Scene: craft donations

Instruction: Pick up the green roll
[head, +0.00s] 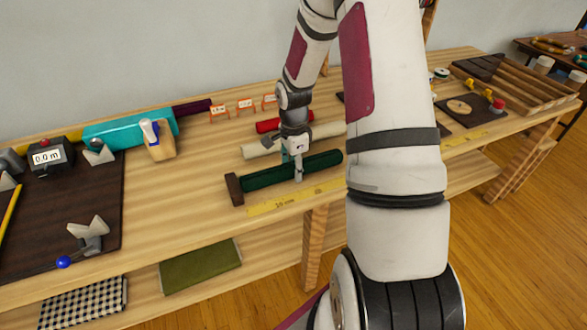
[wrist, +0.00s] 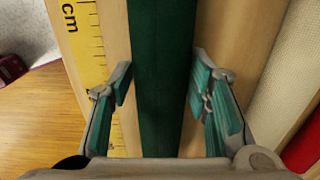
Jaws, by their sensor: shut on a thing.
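The green roll (head: 262,178) is a long dark green cylinder lying along the front of the wooden bench, with a brown block (head: 234,189) at its left end. My gripper (head: 293,166) reaches down over its middle, one finger on each side. I cannot tell any gap between roll and bench. My arm hides part of the bench to the right of the roll.
A cream roll (head: 258,149) and a red roll (head: 268,126) lie behind the green roll. A yellow measuring strip (head: 285,202) runs along the front edge. A teal box (head: 115,131) and a dark mat (head: 60,225) with tools are at left. A wooden tray (head: 520,85) is at far right.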

